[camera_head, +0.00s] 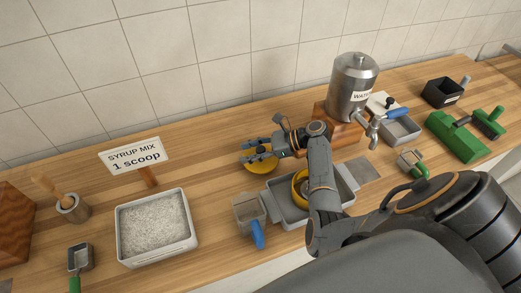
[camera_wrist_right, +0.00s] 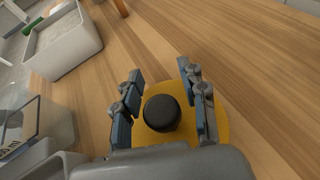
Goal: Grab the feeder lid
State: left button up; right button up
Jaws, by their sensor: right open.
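The feeder lid is a yellow disc (camera_head: 261,167) with a black round knob (camera_wrist_right: 161,113), lying on the wooden counter behind the grey tray. In the wrist view the yellow of the lid (camera_wrist_right: 226,115) shows around the knob. My right gripper (camera_head: 257,153) is over the lid, its fingers pointing left in the head view. In the wrist view the right gripper (camera_wrist_right: 160,70) is open, with one finger on each side of the knob and gaps beside it. In the head view the gripper hides the knob. My left gripper is not in view.
A grey tray (camera_head: 284,212) holding a yellow ring-shaped thing (camera_head: 299,187) stands in front of the lid. A metal water dispenser (camera_head: 352,88) stands to the right. A white granule-filled tray (camera_head: 191,243) and a "SYRUP MIX" sign (camera_head: 137,156) are left. Counter left of the lid is clear.

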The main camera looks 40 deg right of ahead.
jog(key=shift+d, duration=0.1)
grip_shut()
jog(key=shift+r, duration=0.15)
dwell(0.4)
